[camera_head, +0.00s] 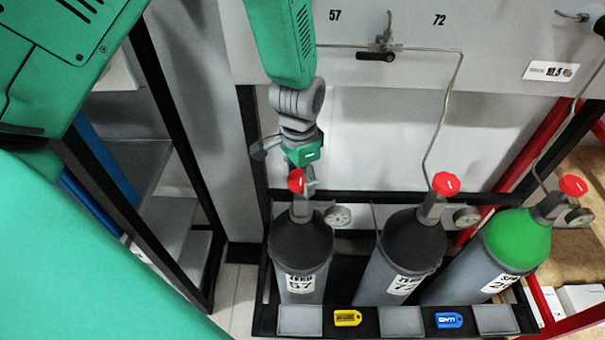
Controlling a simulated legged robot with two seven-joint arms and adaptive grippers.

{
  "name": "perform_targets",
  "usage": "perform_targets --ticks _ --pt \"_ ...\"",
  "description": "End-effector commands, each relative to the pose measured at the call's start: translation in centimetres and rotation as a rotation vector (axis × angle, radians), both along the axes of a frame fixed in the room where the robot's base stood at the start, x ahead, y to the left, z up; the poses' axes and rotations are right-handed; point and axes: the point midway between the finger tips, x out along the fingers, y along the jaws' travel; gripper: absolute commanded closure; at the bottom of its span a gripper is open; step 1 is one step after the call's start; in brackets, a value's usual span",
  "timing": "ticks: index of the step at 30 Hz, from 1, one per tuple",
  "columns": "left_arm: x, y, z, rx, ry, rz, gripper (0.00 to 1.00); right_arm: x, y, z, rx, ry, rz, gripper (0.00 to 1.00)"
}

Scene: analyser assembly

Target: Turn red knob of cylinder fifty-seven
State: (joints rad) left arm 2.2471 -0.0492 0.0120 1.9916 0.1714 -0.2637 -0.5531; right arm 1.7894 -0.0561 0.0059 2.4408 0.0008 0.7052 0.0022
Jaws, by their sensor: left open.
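Cylinder fifty-seven (303,250) is a dark grey gas bottle with a white label, standing upright at the left of the rack. Its red knob (296,181) sits on top of the valve, with a round gauge (338,216) at its right. My left gripper (290,160) comes down from above and is just over the red knob. It is open, with one dark finger spread out to the left. The gripper partly hides the knob's top, and I cannot tell whether they touch. My right gripper is not in view.
Cylinder seventy-two (402,257) and a green-topped cylinder (515,240), both with red knobs, stand to the right in the black rack (375,325). Thin pipes (440,110) run up to the wall panel (460,70). A dark shelf frame (165,140) stands at the left.

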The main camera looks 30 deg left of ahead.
Motion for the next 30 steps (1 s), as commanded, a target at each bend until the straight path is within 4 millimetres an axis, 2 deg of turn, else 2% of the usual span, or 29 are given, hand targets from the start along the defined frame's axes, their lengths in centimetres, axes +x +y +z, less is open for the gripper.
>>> perform_targets --ticks 1,5,23,30 --pt "0.0 0.8 0.0 0.021 -0.001 0.004 0.78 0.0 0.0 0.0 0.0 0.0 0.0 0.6" --pt "0.3 0.4 0.2 0.028 -0.004 0.002 0.8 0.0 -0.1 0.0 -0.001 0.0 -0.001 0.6" --pt "0.9 0.1 0.5 0.025 -0.02 0.007 0.8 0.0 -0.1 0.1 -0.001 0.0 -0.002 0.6" --pt "1.1 0.0 0.7 0.023 -0.022 0.078 0.8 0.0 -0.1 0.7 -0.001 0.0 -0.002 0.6"
